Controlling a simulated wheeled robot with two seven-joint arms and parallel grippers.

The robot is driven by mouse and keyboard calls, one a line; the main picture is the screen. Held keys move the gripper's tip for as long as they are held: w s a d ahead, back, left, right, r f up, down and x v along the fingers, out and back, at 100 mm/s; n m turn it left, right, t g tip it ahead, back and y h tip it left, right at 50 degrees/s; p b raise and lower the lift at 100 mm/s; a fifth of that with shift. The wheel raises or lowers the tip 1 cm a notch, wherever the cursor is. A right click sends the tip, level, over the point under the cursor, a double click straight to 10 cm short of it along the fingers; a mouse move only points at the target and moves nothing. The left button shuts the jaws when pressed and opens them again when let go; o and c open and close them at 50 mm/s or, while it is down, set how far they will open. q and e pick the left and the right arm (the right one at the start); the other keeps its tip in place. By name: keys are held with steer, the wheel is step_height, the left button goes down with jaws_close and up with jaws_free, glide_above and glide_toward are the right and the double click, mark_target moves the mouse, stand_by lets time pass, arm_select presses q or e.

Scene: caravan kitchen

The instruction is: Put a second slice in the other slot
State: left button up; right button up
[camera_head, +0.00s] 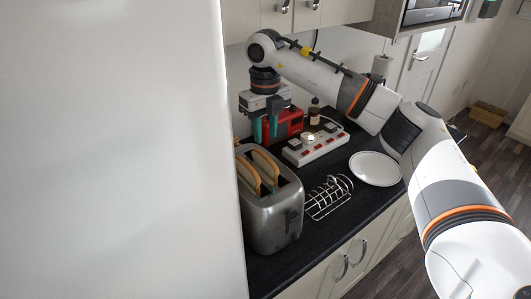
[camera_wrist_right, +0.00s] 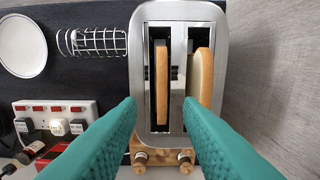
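The silver toaster (camera_head: 270,222) stands on the dark counter and also shows from above in the right wrist view (camera_wrist_right: 222,22). One bread slice (camera_wrist_right: 162,85) stands upright in its left slot in the right wrist view. A second slice (camera_wrist_right: 203,75) is at the right slot, tilted, with part of its pale face showing. Both slices stick out of the top in the head view. My right gripper (camera_head: 266,138) is above the far end of the toaster, its teal fingers apart and empty; they also show in the right wrist view (camera_wrist_right: 160,102). My left gripper is out of view.
A wire toast rack (camera_head: 328,197) stands right of the toaster, with a white plate (camera_head: 375,168) beyond it. A white power strip (camera_head: 316,147), a red object (camera_head: 290,122) and a brown bottle (camera_head: 314,113) are behind. A tall white panel (camera_head: 120,150) closes off the left.

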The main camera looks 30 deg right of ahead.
steer(key=shift+r+b, duration=0.45)
steer(key=shift+r, duration=1.8)
steer(key=shift+f, duration=0.1)
